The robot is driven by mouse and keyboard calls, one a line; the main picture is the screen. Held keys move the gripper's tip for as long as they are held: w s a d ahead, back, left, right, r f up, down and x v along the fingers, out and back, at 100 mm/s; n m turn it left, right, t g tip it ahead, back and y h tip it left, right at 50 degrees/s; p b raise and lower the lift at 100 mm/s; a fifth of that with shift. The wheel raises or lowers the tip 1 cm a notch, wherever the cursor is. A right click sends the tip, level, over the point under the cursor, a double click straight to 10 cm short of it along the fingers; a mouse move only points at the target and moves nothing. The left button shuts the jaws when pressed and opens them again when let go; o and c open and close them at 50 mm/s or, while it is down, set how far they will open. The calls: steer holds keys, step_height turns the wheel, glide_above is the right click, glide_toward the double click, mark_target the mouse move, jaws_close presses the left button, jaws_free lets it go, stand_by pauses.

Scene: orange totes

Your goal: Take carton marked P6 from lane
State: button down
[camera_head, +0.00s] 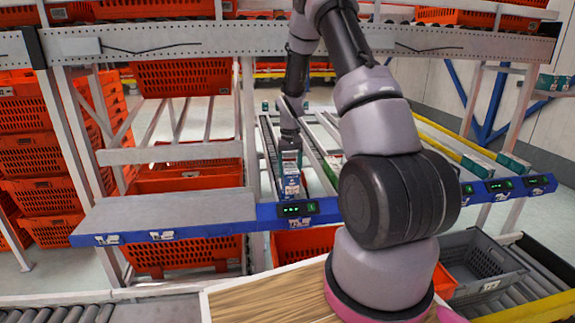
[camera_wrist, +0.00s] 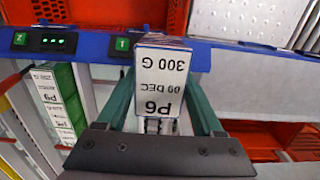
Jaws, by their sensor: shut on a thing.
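The carton marked P6 (camera_wrist: 160,82) is between the green fingers of my gripper (camera_wrist: 163,115) in the wrist view. Its white label reads P6, 09 DEC and 300 G, upside down in this view. My gripper is shut on it. In the head view the carton (camera_head: 291,186) is at the front end of a lane, just behind the blue rail (camera_head: 265,211), with my gripper (camera_head: 290,155) above it. I cannot tell whether the carton still touches the lane.
A green and white carton (camera_wrist: 58,103) stands in the neighbouring lane. More cartons (camera_head: 487,166) sit in lanes at the right. A grey shelf (camera_head: 170,212) lies left of the lanes. Orange totes (camera_head: 185,78) and a grey crate (camera_head: 470,265) stand around the rack.

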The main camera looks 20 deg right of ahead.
steer(key=s+a, duration=0.1)
steer(key=s, duration=0.7)
steer(key=s+a, duration=0.2)
steer(key=s, duration=0.7)
steer(key=shift+a, duration=0.25)
steer(key=shift+s, duration=0.1)
